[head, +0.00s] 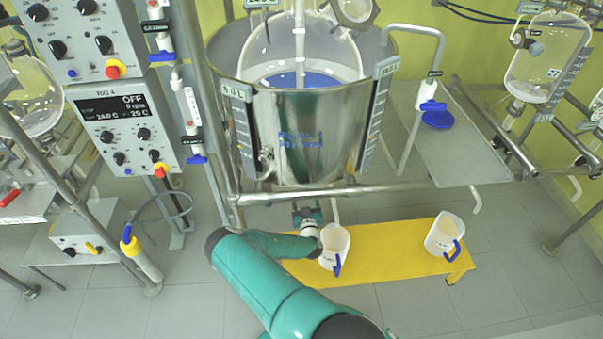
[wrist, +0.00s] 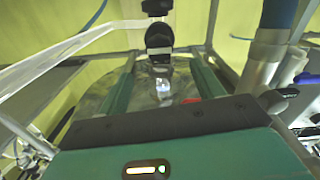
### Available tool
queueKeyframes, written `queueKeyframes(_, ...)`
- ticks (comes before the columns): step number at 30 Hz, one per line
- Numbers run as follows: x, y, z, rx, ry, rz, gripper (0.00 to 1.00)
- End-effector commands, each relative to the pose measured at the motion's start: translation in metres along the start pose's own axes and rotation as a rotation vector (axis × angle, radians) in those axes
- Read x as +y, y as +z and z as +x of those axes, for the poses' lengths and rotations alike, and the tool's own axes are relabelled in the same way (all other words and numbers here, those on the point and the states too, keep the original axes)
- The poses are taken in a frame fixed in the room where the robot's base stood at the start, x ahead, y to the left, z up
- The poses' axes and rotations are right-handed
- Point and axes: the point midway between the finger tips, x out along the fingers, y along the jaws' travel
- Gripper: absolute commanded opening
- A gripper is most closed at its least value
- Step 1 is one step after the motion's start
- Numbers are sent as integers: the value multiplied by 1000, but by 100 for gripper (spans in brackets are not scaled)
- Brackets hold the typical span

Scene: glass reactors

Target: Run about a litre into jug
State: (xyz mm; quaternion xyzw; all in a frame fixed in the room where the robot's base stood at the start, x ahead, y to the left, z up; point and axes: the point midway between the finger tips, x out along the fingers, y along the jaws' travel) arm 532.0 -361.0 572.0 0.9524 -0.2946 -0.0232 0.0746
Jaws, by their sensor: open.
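A white jug (head: 335,243) with a blue handle stands on the low yellow bench, under the steel vessel. A pale pipe (head: 334,209) comes down to its mouth. The vessel (head: 305,140) holds blue liquid (head: 290,80) and carries level scales on its sides. A second similar jug (head: 444,234) stands at the bench's right end. My gripper (head: 308,213) is open below the vessel, just left of the pipe. In the wrist view, a black fitting (wrist: 159,38) shows ahead between the two teal fingers (wrist: 158,82). I cannot tell whether the fingers touch it. Liquid level in the jugs is unclear.
The yellow bench (head: 395,250) has free room between the jugs. A steel frame rail (head: 380,190) runs above my gripper. A control box (head: 125,125) reading OFF stands left. A yellow-handled tool (head: 140,257) hangs at lower left.

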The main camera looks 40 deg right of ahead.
Motion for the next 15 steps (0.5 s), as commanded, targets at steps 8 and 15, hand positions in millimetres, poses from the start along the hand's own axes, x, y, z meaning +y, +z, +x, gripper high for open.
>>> queueKeyframes(8, 1, 0, 20, 2, -1, -1, 67)
queueKeyframes(15, 1, 0, 66, 4, -1, 1, 67)
